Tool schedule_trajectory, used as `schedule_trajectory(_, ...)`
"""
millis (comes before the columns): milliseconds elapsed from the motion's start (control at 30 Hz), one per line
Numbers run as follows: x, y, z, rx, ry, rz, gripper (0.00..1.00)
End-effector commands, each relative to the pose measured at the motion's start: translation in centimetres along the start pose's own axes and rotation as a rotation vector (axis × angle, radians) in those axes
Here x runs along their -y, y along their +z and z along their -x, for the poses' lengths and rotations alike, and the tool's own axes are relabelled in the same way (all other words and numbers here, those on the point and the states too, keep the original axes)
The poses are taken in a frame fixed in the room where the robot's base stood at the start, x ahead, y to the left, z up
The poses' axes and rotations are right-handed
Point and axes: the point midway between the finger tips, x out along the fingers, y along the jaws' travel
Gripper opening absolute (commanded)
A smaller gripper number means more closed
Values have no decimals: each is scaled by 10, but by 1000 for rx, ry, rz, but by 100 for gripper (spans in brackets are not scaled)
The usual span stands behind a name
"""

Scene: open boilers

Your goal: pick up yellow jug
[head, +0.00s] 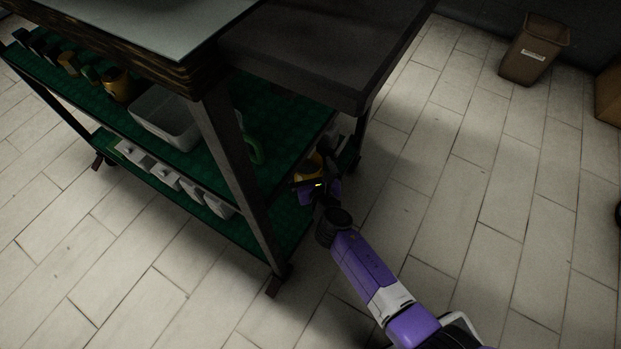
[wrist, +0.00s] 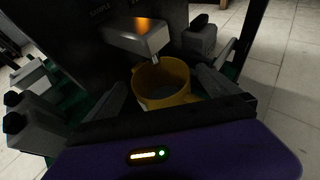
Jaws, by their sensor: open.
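The yellow jug (wrist: 163,80) stands upright in the wrist view, with its round open mouth facing up toward the camera. In the head view a small part of it (head: 309,168) shows at the right end of the cart, partly hidden by my gripper (head: 318,190). In the wrist view my gripper (wrist: 165,92) is open, with one finger on either side of the jug. Whether the fingers touch the jug cannot be told. The jug's lower part is hidden.
A grey block with a short spout (wrist: 140,36) hangs just above the jug. The dark cart's green shelves (head: 275,160) hold a white bin (head: 165,122), white containers and other jugs. A cart leg (head: 240,175) stands left of my arm.

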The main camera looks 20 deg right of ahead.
Motion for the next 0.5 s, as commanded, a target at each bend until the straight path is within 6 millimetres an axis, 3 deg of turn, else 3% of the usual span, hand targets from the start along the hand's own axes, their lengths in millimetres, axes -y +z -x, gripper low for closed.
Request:
schedule_trajectory(133,0,-3,-19,0,0,0,100)
schedule_trajectory(433,0,0,-22,-1,0,-1,100)
schedule_trajectory(500,0,0,-22,-1,0,-1,86)
